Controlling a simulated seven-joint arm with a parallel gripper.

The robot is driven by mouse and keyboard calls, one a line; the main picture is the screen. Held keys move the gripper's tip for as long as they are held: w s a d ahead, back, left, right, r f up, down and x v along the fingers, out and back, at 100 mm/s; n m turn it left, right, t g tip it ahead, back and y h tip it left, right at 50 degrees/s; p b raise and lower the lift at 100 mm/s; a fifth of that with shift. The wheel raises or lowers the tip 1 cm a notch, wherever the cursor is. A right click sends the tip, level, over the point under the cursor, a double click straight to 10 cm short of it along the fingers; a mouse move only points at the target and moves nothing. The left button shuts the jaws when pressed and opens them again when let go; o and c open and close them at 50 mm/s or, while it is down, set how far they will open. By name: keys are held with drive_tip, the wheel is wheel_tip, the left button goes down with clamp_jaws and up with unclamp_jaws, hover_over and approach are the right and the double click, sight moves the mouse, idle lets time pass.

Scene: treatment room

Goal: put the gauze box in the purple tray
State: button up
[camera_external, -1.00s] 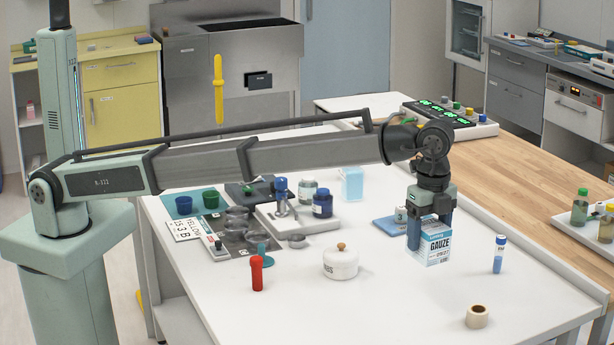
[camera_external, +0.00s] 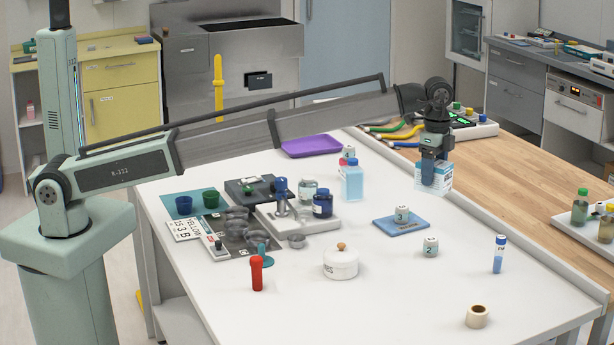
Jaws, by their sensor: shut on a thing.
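The gauze box (camera_external: 443,178), white and light blue, hangs below my gripper (camera_external: 434,172) near the right rear edge of the white table. My gripper is shut on it, and the fingers cover part of its front. The box appears to be held above the table surface. The purple tray (camera_external: 310,147) lies flat at the back of the white table, to the left of my gripper and farther away.

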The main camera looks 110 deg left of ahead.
drive_tip(key=s+a+n, duration=0.1)
drive_tip(key=s+a, duration=0.3)
drive_tip(key=a, duration=0.5)
drive_tip(key=s+a+n, duration=0.2)
drive_tip(key=s+a, duration=0.2)
drive_tip(key=a, duration=0.4)
drive_tip(key=n, duration=0.9)
hover_over(309, 148)
drive_tip(key=shift+w+f, duration=0.1)
drive_tip(key=shift+f, duration=7.4)
drive_tip(key=shift+f, duration=0.1)
drive_tip(key=o, duration=1.1)
drive_tip(key=shift+c, duration=0.2)
